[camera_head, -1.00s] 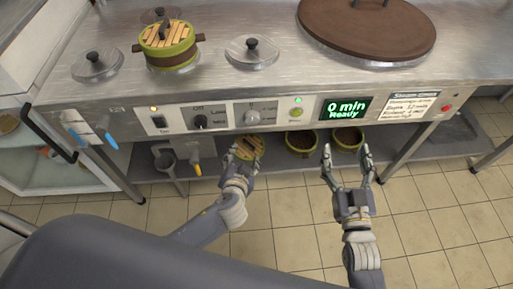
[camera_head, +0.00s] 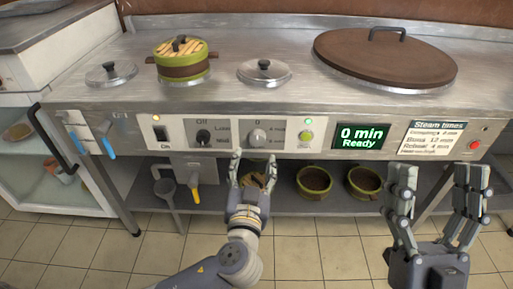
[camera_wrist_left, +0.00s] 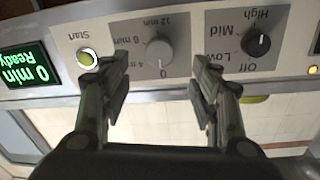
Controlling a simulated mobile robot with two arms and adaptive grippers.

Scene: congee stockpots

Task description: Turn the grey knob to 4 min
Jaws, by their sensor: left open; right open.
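The grey knob (camera_head: 257,136) is on the steamer's front panel, between the black knob and the green start button. In the left wrist view the grey knob (camera_wrist_left: 159,49) appears upside down, with its pointer near the 0 mark and labels for several minute settings around it. The display (camera_head: 361,137) reads "0 min Ready". My left gripper (camera_head: 253,157) is open just below and in front of the grey knob, apart from it. In the left wrist view its fingers (camera_wrist_left: 160,100) stand either side of the knob's line. My right gripper (camera_head: 437,180) is open and empty at the right.
A black knob (camera_head: 203,136) marked Off, Low, Mid, High is left of the grey knob. The start button (camera_head: 307,137) is to the right. A steam times card (camera_head: 432,138) is beside the display. Green pots (camera_head: 314,181) stand on the lower shelf.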

